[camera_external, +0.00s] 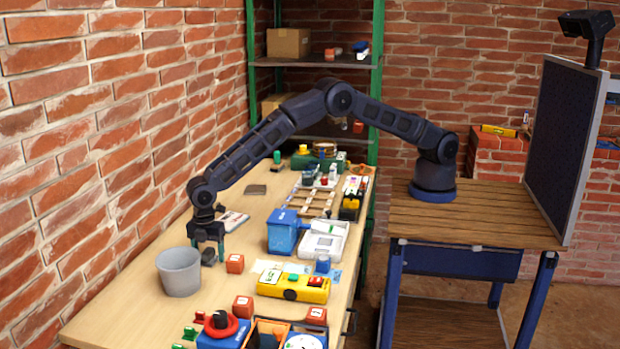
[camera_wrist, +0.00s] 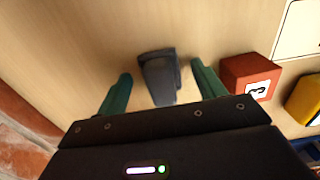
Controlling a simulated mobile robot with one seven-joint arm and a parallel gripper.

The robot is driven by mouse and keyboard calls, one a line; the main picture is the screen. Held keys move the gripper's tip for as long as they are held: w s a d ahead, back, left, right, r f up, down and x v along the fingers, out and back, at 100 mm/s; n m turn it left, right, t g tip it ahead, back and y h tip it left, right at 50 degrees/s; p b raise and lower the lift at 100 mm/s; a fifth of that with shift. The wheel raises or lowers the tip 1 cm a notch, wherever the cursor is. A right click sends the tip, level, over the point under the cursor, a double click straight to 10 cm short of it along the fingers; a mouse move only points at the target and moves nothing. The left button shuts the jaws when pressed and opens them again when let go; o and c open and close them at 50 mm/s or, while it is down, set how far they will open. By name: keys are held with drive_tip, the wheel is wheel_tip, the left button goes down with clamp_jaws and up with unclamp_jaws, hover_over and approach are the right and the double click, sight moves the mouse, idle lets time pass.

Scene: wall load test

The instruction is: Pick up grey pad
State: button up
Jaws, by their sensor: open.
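A small dark grey block-like pad (camera_external: 209,257) lies on the wooden table, just right of the grey bucket. It also shows in the wrist view as a grey-blue piece (camera_wrist: 158,78) with a raised or folded part on top. My gripper (camera_external: 207,250) points down over it, with its green fingers apart on either side of the pad in the wrist view (camera_wrist: 160,72). The fingers look clear of its sides; I cannot tell their exact height above the table. Another flat grey square (camera_external: 255,190) lies farther back on the table.
A grey bucket (camera_external: 179,272) stands close left of my gripper. A red cube (camera_external: 235,263) stands close on the right, also in the wrist view (camera_wrist: 250,77). A yellow case (camera_external: 293,287), a blue bin (camera_external: 282,232) and the brick wall (camera_external: 90,130) are nearby.

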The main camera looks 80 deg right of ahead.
drive_tip(key=c, duration=1.1)
drive_tip(key=shift+o, duration=0.2)
drive_tip(key=shift+r, duration=0.1)
